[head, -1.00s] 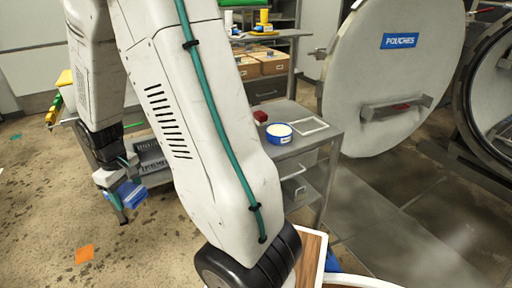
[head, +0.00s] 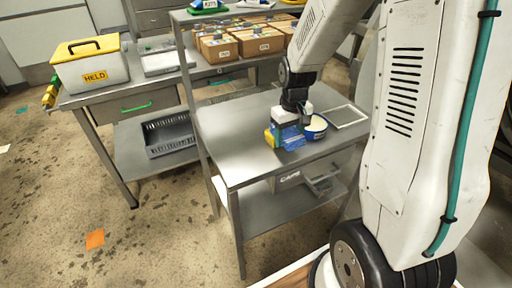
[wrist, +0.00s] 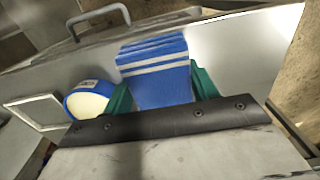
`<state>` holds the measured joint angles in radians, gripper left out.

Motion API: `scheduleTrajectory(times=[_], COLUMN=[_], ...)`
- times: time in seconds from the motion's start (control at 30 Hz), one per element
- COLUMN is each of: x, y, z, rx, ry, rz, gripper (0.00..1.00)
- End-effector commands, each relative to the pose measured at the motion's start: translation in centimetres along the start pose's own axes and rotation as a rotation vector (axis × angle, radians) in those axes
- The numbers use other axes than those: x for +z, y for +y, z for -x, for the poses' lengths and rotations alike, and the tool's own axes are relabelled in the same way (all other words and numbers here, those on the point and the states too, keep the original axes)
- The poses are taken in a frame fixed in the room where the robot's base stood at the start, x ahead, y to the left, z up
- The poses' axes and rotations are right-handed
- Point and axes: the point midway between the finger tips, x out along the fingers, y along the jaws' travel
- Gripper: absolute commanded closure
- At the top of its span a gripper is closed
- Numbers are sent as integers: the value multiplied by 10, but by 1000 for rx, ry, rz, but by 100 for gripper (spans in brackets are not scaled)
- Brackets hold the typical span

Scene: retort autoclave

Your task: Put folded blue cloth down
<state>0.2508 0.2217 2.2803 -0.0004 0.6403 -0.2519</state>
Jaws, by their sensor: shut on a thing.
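The folded blue cloth (head: 292,138) is in my gripper (head: 291,117), over the middle of the steel table (head: 240,150) in the head view. In the wrist view the cloth (wrist: 158,75) is blue with pale stripes and sits between the two green fingers (wrist: 160,92), which are shut on it. I cannot tell whether its underside touches the table top. A round blue tub with a cream top (head: 316,127) stands just right of the cloth in the head view; it also shows left of the cloth in the wrist view (wrist: 88,102).
A white rectangular frame (head: 347,116) lies on the table beyond the tub. The table's left and front parts are bare. Cardboard boxes (head: 258,42) stand on the bench behind. A yellow-lidded box marked HELD (head: 92,68) stands on the left bench, above a grey crate (head: 168,134).

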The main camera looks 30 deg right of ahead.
Motion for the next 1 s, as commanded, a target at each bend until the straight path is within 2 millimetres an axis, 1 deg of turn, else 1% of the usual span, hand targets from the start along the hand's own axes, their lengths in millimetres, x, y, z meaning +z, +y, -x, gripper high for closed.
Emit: scheduleTrajectory(times=[0.3, 0.4, 0.5, 0.6, 0.77, 0.83, 0.87, 0.9, 1.0], x=[-36, -47, -55, -60, -64, -68, -69, -67, -67], y=[-74, -95, -112, -121, -128, -135, -138, -136, -135], z=[-8, -10, -12, -13, -14, -14, -17, -25, -42], rx=[0, 0, 0, 0, 0, 0, 0, 0, 0], ry=[0, 0, 0, 1, 0, 0, -1, -4, -4], rz=[8, 7, 4, 2, 1, 2, 1, -1, -2], gripper=[78, 78, 78, 78, 78, 78, 78, 78, 78])
